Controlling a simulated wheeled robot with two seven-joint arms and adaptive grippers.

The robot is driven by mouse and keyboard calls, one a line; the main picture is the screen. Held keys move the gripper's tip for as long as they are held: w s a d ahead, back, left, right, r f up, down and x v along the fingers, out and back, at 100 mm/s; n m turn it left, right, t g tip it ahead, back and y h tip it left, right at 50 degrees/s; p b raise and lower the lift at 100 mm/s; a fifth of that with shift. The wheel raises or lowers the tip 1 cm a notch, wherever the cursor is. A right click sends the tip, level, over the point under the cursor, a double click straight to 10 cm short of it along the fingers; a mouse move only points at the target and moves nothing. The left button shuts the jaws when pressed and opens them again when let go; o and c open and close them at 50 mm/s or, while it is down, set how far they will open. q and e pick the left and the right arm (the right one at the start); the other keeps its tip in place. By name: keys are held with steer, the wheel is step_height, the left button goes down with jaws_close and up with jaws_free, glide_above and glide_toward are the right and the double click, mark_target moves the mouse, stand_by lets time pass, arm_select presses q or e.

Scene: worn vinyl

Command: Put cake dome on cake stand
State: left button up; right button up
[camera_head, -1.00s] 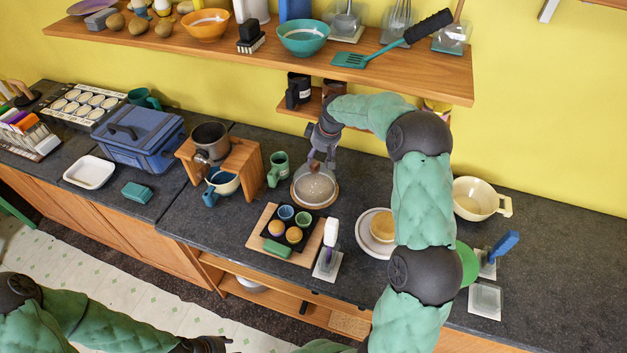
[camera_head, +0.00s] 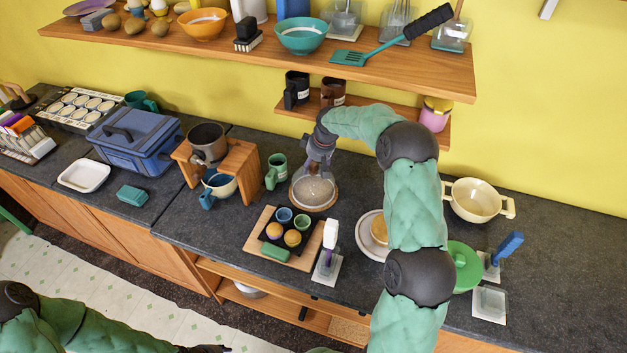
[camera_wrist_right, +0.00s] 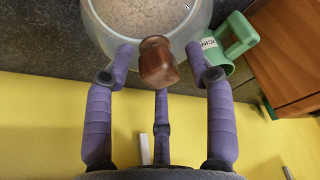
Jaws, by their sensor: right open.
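The clear cake dome (camera_head: 313,192) with a brown wooden knob (camera_wrist_right: 158,62) stands upright over a round wooden base (camera_head: 331,203) on the dark counter. A speckled tan surface shows through the dome in the right wrist view. My right gripper (camera_head: 317,172) is over the dome; its purple fingers (camera_wrist_right: 160,52) are open, spread on both sides of the knob. Whether they touch the dome is unclear. A pale round plate (camera_head: 364,243) carrying a tan round item (camera_head: 379,232) is partly hidden by my right arm. My left gripper (camera_head: 206,348) is at the bottom edge, its fingers unclear.
A green mug (camera_head: 276,171) stands close left of the dome, beside a small wooden stand (camera_head: 247,172). A wooden tray (camera_head: 262,225) with cups lies in front. A shelf with mugs (camera_head: 297,88) is behind.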

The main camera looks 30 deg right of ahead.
stand_by(0.7)
jaws_close()
